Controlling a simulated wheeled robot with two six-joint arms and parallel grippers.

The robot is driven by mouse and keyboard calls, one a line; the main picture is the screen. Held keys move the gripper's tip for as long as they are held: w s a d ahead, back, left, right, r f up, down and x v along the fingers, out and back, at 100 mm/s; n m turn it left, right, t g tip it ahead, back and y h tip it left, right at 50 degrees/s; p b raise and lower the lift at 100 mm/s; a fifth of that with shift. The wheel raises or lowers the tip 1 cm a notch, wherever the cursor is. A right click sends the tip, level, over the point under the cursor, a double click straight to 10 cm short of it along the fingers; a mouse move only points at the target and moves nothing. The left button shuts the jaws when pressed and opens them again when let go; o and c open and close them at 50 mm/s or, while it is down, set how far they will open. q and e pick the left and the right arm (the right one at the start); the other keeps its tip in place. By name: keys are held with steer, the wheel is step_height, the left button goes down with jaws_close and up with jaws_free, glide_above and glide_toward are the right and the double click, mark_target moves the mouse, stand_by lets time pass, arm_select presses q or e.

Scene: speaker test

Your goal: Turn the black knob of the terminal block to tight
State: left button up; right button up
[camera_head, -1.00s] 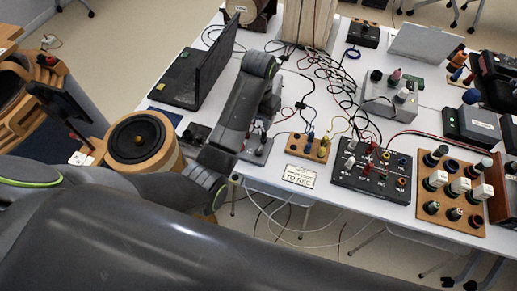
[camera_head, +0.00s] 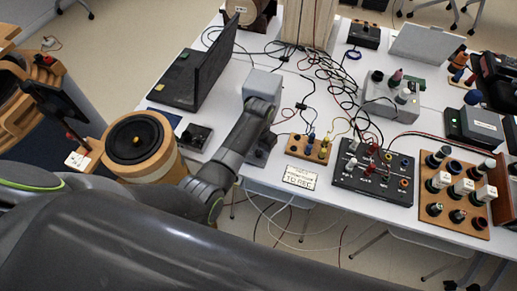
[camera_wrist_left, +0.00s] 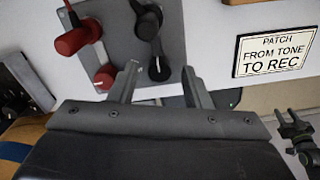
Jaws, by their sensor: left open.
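The terminal block is a grey plate (camera_wrist_left: 115,45) in the left wrist view, with red knobs (camera_wrist_left: 72,41) and dark knobs on it. A black knob (camera_wrist_left: 158,69) sits between the two fingertips of my left gripper (camera_wrist_left: 160,72), which is open. I cannot tell whether either finger touches it. Another black knob (camera_wrist_left: 149,22) stands just beyond, with a black plug or lead beside it. In the head view my left arm reaches down over the block (camera_head: 258,152), mostly hiding it.
A label reading "PATCH FROM TONE TO REC" (camera_wrist_left: 275,51) lies right of the block. A wooden block with posts (camera_head: 310,149) and a black panel (camera_head: 373,172) stand further right. A grey box (camera_head: 262,84) is behind; a round speaker (camera_head: 140,139) is left.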

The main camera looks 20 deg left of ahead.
arm_select(q)
steer(key=shift+f, duration=0.25)
jaws_close()
stand_by(0.3)
